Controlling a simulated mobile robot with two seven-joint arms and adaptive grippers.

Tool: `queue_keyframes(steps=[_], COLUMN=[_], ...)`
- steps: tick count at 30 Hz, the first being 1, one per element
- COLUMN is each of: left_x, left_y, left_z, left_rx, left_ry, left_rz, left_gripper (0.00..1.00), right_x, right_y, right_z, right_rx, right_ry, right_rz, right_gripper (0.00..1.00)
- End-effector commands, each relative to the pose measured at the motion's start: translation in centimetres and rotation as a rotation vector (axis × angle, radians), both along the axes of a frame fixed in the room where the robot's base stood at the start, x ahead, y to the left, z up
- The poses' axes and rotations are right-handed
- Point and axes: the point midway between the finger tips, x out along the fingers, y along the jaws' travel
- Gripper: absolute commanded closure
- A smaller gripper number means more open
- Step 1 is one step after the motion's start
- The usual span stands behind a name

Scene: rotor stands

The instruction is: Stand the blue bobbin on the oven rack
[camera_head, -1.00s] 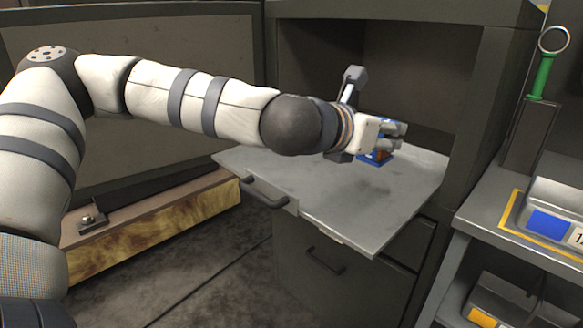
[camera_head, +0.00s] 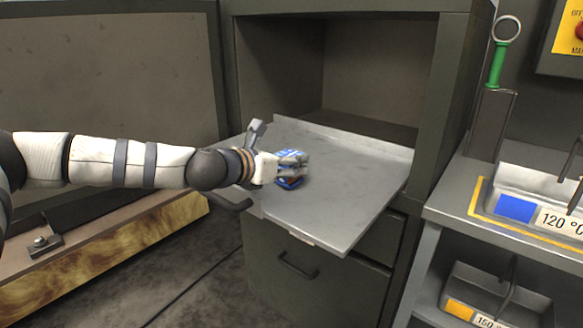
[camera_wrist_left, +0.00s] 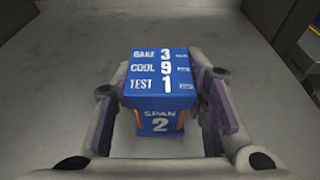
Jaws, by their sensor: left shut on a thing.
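The blue bobbin (camera_wrist_left: 158,75) has white lettering, "BAKE 3, COOL 9, TEST 1" on top and "SPAN 2" on its near face. My left gripper (camera_wrist_left: 160,98) is shut on it, with a finger along each side. In the head view the bobbin (camera_head: 289,183) is partly hidden by the fingers of the left gripper (camera_head: 291,163). It looks upright, over the left part of the oven rack (camera_head: 335,205), a flat grey plate sticking out of the oven. Its base is at or close to the plate; I cannot tell whether it touches. My right gripper is not in view.
The dark oven cavity (camera_head: 375,75) opens behind the rack, with side walls close by. The plate's right and front areas are clear. On the right, a shelf carries a "120 °C" tray (camera_head: 515,208) and a holder with a green-handled ring tool (camera_head: 496,65).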

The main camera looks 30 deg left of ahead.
Motion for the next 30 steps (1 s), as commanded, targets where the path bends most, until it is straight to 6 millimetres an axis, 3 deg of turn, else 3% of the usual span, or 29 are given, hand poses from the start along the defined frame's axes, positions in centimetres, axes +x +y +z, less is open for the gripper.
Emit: queue_keyframes(steps=[12,13,15,26,30], left_x=[0.1,0.0,0.0,0.0,-2.4], left_y=[0.0,0.0,0.0,-0.1,0.2], left_z=[-0.7,-0.6,-0.5,0.4,1.4], left_rx=[0.000,0.000,0.000,0.000,-0.005], left_ry=[-0.004,-0.004,-0.005,-0.009,-0.013], left_rz=[0.000,0.000,0.000,0.000,0.002], left_gripper=[1.00,0.54,0.40,0.40,0.40], right_x=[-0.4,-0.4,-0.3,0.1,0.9], right_y=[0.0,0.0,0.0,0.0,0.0], right_z=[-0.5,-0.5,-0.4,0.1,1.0], right_rx=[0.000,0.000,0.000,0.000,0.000], right_ry=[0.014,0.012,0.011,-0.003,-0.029], right_rz=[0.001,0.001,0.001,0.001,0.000], right_gripper=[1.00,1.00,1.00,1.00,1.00])
